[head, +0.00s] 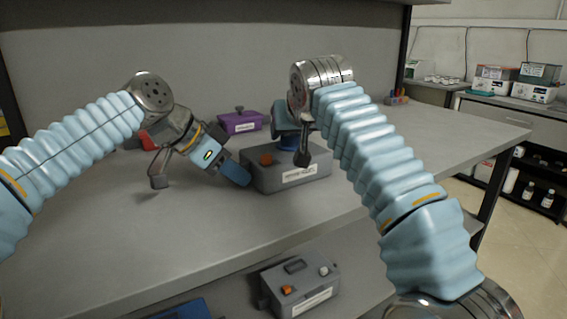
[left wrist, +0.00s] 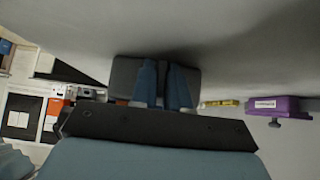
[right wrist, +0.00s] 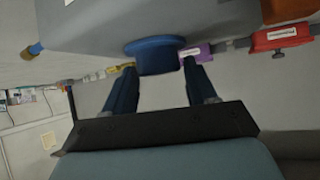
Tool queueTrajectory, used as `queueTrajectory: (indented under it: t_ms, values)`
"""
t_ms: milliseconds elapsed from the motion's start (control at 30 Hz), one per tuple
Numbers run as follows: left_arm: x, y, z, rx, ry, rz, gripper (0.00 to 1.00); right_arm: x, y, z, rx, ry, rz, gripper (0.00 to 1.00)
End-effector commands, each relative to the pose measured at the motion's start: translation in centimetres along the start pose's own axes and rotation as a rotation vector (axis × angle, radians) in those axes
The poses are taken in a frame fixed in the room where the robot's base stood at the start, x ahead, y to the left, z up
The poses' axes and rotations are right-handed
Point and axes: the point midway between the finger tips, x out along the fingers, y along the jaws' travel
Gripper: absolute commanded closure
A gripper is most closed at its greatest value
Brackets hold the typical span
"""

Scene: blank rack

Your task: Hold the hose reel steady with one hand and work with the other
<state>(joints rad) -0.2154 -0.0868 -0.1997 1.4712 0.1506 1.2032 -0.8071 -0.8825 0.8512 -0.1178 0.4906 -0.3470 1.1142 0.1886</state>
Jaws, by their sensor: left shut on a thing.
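The grey labelled box, which I take as the hose reel (head: 318,178), stands on the bench top. It has an orange knob (head: 265,160) on the left and a blue knob (right wrist: 155,55) on top, mostly behind my right gripper in the head view. My left gripper (head: 237,173) is at the box's left side, its fingers shut on the box; the dark grey body (left wrist: 124,75) shows behind them in the left wrist view. My right gripper (right wrist: 161,85) points down above the box with its fingers apart. The blue knob lies just beyond the gap, apparently not gripped.
A purple box (head: 240,122) with a handle stands behind, left of the hose reel. A red box (right wrist: 282,38) shows in the right wrist view. Another grey box (head: 300,287) sits on the lower shelf. The front and right of the bench top (head: 440,140) are clear.

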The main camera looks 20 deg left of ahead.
Motion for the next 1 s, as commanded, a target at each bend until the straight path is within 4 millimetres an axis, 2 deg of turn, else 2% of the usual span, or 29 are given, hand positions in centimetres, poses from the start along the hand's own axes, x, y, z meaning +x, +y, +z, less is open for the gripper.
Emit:
queueTrajectory:
  t_ms: [367,600,833,1000]
  values:
    - [0.02,0.02,-0.01,0.000,0.000,0.001,1.00,-0.01,-0.01,0.00,-0.002,0.000,-0.004,0.38]
    - [0.02,0.02,0.00,0.000,0.000,0.001,1.00,0.05,0.11,-0.01,-0.124,0.000,-0.182,0.38]
    - [0.01,0.01,0.00,0.000,0.000,0.000,1.00,-0.01,-0.07,0.00,-0.149,0.001,-0.209,0.38]
    - [0.01,0.00,0.01,0.000,0.000,0.000,1.00,-0.01,-0.05,0.00,-0.149,0.000,-0.208,0.63]
